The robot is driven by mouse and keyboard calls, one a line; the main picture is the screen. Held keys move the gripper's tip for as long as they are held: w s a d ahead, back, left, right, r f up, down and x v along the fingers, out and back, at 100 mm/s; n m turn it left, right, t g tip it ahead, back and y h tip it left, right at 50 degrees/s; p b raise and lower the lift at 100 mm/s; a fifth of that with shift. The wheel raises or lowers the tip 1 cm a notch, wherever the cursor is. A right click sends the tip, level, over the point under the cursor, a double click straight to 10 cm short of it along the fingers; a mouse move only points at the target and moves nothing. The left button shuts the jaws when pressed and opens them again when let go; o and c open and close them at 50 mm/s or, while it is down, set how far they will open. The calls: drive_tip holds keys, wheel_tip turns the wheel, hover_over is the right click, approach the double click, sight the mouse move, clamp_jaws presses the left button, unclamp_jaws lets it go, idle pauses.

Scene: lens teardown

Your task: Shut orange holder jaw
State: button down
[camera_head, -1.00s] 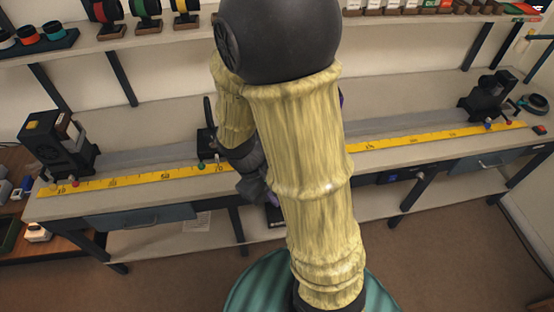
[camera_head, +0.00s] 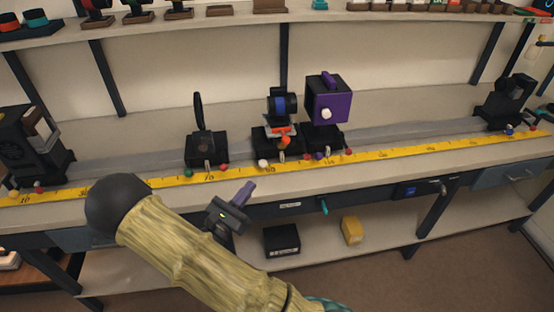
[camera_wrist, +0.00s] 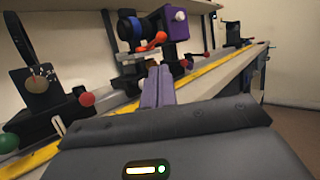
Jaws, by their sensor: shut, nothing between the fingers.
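The orange holder jaw (camera_head: 279,130) sits on a black carrier on the bench rail, with a dark blue-ringed lens barrel (camera_head: 282,103) above it. An orange knob (camera_head: 285,141) is at its front. In the wrist view the orange part (camera_wrist: 152,42) shows beyond my fingers, below the blue-ringed barrel (camera_wrist: 130,28). I cannot tell whether the jaw is open or shut. My gripper (camera_head: 247,190) is in front of the bench's front edge, lower left of the holder and apart from it. Its purple fingers (camera_wrist: 158,87) are together and empty.
A purple box (camera_head: 328,99) on a carrier stands right of the holder. A black carrier with an upright plate (camera_head: 198,112) stands left. A yellow ruler (camera_head: 400,153) runs along the bench front. Dark end units (camera_head: 30,150) stand at the rail ends. The space before the bench is free.

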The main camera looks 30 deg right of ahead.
drive_tip(key=shift+d+r, duration=0.1)
approach(284, 134)
drive_tip(key=d+r, duration=0.2)
drive_tip(key=d, duration=0.2)
drive_tip(key=shift+s+p, duration=0.1)
drive_tip(key=shift+p, duration=0.3)
idle(0.3)
